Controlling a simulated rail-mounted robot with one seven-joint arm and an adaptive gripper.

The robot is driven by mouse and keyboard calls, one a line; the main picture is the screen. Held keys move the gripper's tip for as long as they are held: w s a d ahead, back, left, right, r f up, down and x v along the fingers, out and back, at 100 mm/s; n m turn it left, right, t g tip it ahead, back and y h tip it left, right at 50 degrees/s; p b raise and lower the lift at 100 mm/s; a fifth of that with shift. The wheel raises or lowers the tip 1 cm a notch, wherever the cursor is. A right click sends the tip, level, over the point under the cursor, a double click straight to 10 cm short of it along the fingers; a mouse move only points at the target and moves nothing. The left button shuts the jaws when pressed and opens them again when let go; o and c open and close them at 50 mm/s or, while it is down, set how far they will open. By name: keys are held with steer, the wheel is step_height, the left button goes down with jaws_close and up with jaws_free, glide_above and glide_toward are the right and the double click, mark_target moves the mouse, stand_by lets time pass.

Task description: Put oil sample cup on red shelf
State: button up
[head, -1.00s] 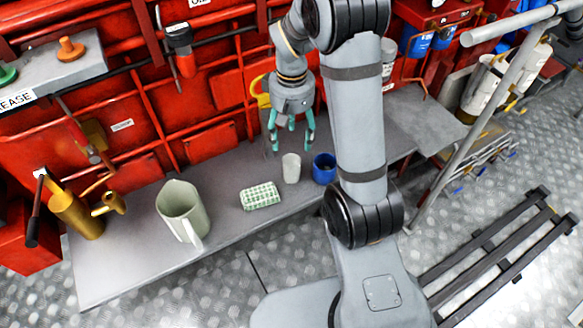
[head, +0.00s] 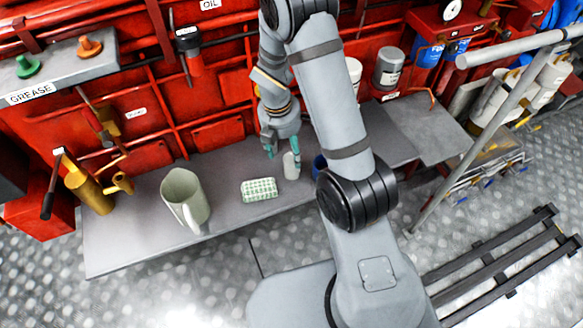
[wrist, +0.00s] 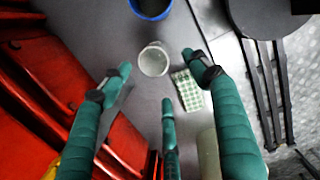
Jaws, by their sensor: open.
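A small pale, translucent cup (head: 291,168), which looks like the oil sample cup, stands upright on the grey bench (head: 240,222). It also shows in the wrist view (wrist: 153,61), with its open mouth toward the camera. My gripper (head: 281,148) is open, with teal fingers pointing down, just above and beside the cup. In the wrist view the spread fingers (wrist: 158,64) reach toward the cup from either side, with a third finger below it in the picture; contact cannot be told. A red shelf-like ledge (head: 425,22) is at the upper right; I cannot tell whether it is the task's shelf.
A blue cup (head: 319,163), partly hidden by my arm, stands right of the pale cup. A green checkered block (head: 259,189), a pale green jug (head: 184,196) and a brass oil can (head: 88,190) stand to the left. Red panels rise behind the bench.

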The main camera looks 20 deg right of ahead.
mark_target(292, 163)
steer(key=f, duration=0.1)
steer(key=f+b, duration=0.1)
steer(key=f, duration=0.1)
steer(key=shift+w+d+f, duration=0.15)
steer(key=shift+d+f, duration=0.05)
steer(key=shift+f, duration=0.05)
steer(key=f, duration=0.1)
steer(key=f+b, duration=0.1)
steer(key=f, duration=0.1)
steer(key=d+f+b, duration=0.1)
steer(key=f, duration=0.1)
steer(key=shift+w+d+f, duration=0.1)
steer(key=shift+w, duration=0.3)
steer(key=c, duration=0.3)
steer(key=c, duration=0.9)
